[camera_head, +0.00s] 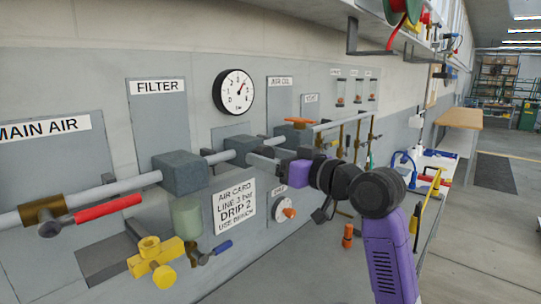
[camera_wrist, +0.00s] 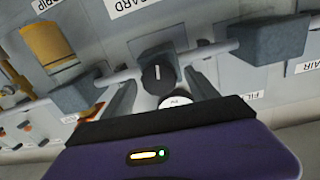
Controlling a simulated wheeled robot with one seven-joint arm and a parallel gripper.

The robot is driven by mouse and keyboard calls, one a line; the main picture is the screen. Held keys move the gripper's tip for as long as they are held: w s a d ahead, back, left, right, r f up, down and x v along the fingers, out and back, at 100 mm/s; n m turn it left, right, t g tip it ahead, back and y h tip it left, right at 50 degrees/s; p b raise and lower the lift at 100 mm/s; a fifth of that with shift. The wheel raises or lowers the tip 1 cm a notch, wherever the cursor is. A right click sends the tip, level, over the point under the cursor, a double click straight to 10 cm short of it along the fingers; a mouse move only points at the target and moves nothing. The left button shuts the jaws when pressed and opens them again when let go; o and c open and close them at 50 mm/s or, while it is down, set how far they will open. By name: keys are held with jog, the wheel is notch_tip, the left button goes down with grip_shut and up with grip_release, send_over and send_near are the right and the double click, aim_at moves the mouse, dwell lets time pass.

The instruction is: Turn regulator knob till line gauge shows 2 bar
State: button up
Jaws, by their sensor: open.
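The line gauge (camera_head: 234,92) is a round white dial with a black rim on the wall in the head view. The regulator knob (camera_wrist: 157,76) is black with a white mark, on the pipe in the wrist view. In the head view my gripper hides it. My gripper (camera_head: 259,157) reaches the pipe below the gauge. Its open fingers stand on either side of the knob in the wrist view (camera_wrist: 162,84); contact cannot be told. A white dial (camera_wrist: 175,101) is partly hidden behind my gripper there.
A filter block (camera_head: 180,173) and another grey block (camera_head: 242,150) sit on the pipe. A red lever (camera_head: 104,209), a yellow valve (camera_head: 152,258) and a blue lever (camera_head: 215,252) stick out at left. An air card (camera_head: 235,206) hangs below the pipe.

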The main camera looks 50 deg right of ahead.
jog(key=c, duration=1.4)
jog(key=shift+o, duration=0.2)
jog(key=shift+n+b, duration=0.3)
jog(key=shift+b, duration=0.15)
jog(key=shift+f+n+t+y+b, duration=0.15)
jog(key=shift+n+y+b, duration=0.1)
jog(key=shift+n+b, duration=4.4)
jog(key=shift+f+n+t+y+b, duration=0.15)
jog(key=shift+n+y+b, duration=0.1)
jog(key=shift+n+b, duration=4.4)
jog(key=shift+n+p, duration=0.6)
jog(key=shift+n, duration=0.2)
